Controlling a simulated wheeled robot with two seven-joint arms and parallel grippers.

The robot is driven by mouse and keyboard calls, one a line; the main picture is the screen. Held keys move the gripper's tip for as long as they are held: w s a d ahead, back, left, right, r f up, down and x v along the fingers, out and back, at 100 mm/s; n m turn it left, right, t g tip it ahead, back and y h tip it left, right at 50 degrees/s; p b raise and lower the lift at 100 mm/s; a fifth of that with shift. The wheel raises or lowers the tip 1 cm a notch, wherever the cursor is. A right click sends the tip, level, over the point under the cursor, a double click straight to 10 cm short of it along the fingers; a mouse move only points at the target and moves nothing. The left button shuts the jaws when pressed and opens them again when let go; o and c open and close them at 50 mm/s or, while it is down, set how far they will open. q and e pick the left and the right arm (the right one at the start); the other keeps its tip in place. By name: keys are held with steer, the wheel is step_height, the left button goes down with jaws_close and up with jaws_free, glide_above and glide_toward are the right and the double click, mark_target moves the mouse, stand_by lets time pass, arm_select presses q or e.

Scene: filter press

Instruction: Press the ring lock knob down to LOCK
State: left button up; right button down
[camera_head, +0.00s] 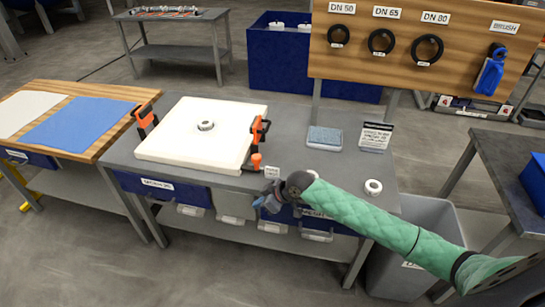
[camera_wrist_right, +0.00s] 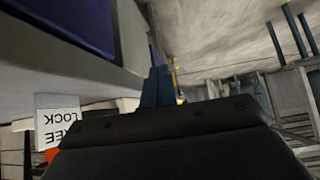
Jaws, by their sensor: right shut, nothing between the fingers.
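The likely ring lock knob (camera_head: 256,161) is a small orange knob at the front right corner of the white plate (camera_head: 190,150), beside the right orange-and-black clamp. A small white label (camera_head: 271,172) sits just right of it. In the right wrist view this label (camera_wrist_right: 58,118) reads LOCK and part of FREE, upside down, with a bit of orange (camera_wrist_right: 50,155) beneath it. My right gripper (camera_head: 268,200) is in front of the bench edge, below the knob and apart from it in the picture. Its fingers (camera_wrist_right: 157,88) are shut and empty. My left gripper is not in view.
A sponge-like pad (camera_head: 325,138), a small sign (camera_head: 376,137) and a white ring (camera_head: 373,187) lie on the right of the bench. Drawers (camera_head: 235,205) hang below.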

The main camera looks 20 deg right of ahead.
steer(key=w+d+r, duration=0.2)
steer(key=d+r, duration=0.2)
steer(key=r, duration=0.3)
steer(key=w+d+r+n+y, duration=0.1)
steer(key=w+d+r, duration=0.25)
steer(key=r, duration=0.35)
steer(key=w+d+r, duration=0.2)
steer(key=d+r, duration=0.3)
steer(key=r, duration=0.2)
steer(key=p, duration=0.4)
glide_above(254, 156)
steer(key=s+d, duration=0.2)
steer(key=d, duration=0.1)
step_height(254, 156, down, 6)
step_height(254, 156, down, 4)
steer(key=shift+a+r+p, duration=0.15)
steer(key=shift+r+p, duration=0.05)
steer(key=shift+p, duration=0.9)
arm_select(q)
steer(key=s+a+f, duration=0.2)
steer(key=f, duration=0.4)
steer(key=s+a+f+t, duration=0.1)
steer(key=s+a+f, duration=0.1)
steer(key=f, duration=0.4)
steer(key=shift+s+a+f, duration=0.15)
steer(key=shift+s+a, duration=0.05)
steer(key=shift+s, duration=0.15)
arm_select(e)
steer(key=shift+f+t, duration=0.15)
steer(key=shift+t, duration=0.15)
